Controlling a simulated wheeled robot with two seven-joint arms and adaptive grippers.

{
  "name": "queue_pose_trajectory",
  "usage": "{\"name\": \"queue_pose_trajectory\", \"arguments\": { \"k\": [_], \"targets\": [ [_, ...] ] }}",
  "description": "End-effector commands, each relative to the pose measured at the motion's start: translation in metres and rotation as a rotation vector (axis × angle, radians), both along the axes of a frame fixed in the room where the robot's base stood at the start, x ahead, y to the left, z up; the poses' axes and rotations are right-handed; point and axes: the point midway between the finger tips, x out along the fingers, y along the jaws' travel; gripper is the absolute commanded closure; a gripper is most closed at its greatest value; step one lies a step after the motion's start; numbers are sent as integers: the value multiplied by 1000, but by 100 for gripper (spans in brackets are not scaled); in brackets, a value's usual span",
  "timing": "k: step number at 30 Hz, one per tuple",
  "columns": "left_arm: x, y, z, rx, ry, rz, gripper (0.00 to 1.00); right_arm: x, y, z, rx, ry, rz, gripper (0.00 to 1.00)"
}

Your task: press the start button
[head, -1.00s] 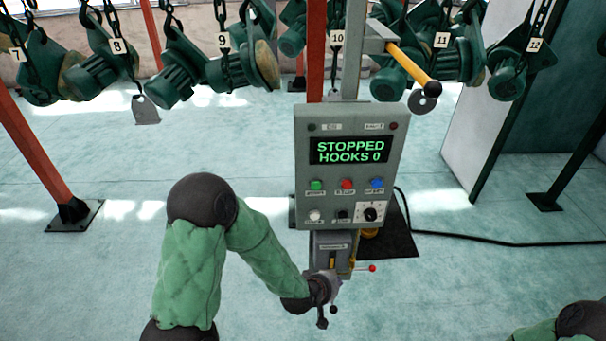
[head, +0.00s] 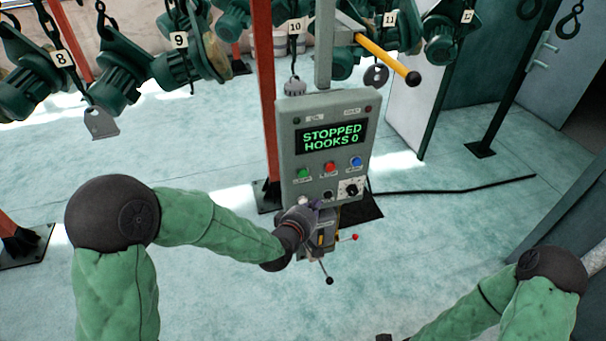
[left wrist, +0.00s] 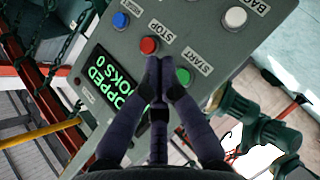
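The start button is the green one (head: 304,173) on the grey control panel (head: 287,135). In the left wrist view the green button (left wrist: 183,76) sits beside the label START. My left gripper (head: 308,204) is in front of the panel's lower edge, below the green button in the head view. In the left wrist view its fingers (left wrist: 160,62) are together and empty, with tips between the red stop button (left wrist: 149,45) and the green button. I cannot tell whether they touch the panel. The display (head: 332,138) reads STOPPED, HOOKS 0. My right gripper is out of view; only its arm shows.
A blue button (head: 356,161) and a black knob (head: 351,188) are also on the panel. A lever with a red knob (head: 355,237) is below it. A yellow bar (head: 385,56) juts out above. Green hoists hang behind. A black cable (head: 450,190) lies on the floor.

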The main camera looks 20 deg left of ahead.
Motion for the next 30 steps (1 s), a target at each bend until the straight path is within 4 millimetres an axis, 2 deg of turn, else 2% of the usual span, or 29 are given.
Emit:
{"name": "queue_pose_trajectory", "arguments": {
  "k": [8,20,24,30],
  "targets": [
    [11,8,0,0,2,1,100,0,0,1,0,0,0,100],
    [52,36,-1,1,2,2,100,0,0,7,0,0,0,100],
    [63,43,-2,-1,0,1,100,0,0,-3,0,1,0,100],
    [72,48,-1,1,1,-1,100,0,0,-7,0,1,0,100]
  ]
}}
